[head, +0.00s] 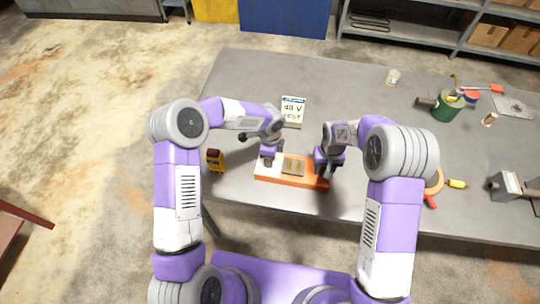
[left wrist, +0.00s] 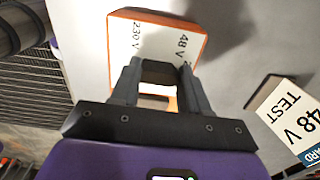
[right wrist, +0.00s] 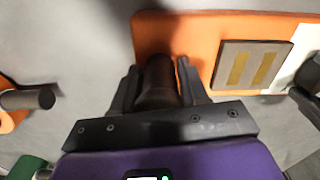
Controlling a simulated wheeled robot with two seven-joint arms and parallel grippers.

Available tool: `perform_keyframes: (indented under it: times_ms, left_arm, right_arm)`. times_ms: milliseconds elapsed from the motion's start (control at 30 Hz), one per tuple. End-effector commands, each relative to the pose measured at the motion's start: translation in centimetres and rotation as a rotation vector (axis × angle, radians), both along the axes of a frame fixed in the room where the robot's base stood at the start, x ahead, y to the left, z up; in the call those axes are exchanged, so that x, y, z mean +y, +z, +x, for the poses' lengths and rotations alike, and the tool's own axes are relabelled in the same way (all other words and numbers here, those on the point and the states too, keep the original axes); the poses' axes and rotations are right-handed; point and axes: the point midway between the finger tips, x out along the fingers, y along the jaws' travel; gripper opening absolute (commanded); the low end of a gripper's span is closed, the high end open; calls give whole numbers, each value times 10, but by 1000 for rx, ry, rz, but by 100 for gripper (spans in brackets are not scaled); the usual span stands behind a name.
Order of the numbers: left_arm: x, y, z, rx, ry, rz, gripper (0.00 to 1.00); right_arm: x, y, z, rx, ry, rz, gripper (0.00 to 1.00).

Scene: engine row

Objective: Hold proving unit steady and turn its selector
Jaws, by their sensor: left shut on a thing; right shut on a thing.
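The proving unit (head: 291,172) is a flat orange block lying on the grey table, with a white panel at its left and a metal contact plate (right wrist: 252,67) nearer its right. The left wrist view shows the panel (left wrist: 150,42) printed "230 V" and "48 V". My left gripper (left wrist: 158,72) is shut at that panel on the dark selector, which its fingers mostly hide. My right gripper (right wrist: 160,80) is shut on a dark upright round grip (right wrist: 158,88) at the unit's right end. A card (head: 293,109) reading "48 V TEST" stands behind the unit.
A yellow and black object (head: 215,160) stands left of the unit. The table between card and jar is clear.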

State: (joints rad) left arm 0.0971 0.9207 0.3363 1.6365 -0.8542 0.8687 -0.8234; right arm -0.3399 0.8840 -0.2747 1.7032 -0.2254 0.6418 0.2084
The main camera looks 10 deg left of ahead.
Motion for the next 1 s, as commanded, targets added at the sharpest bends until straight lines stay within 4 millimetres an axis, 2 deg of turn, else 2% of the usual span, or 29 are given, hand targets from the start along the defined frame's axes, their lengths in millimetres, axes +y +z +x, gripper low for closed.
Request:
perform_keyframes:
  times_ms: [367,1000]
  left_arm:
    - [0,0,0,-1,98,0,15]
    - [1,1,0,-2,567,0,15]
  right_arm:
    - [0,0,0,-1,0,0,0]
    - [0,0,0,-1,0,0,0]
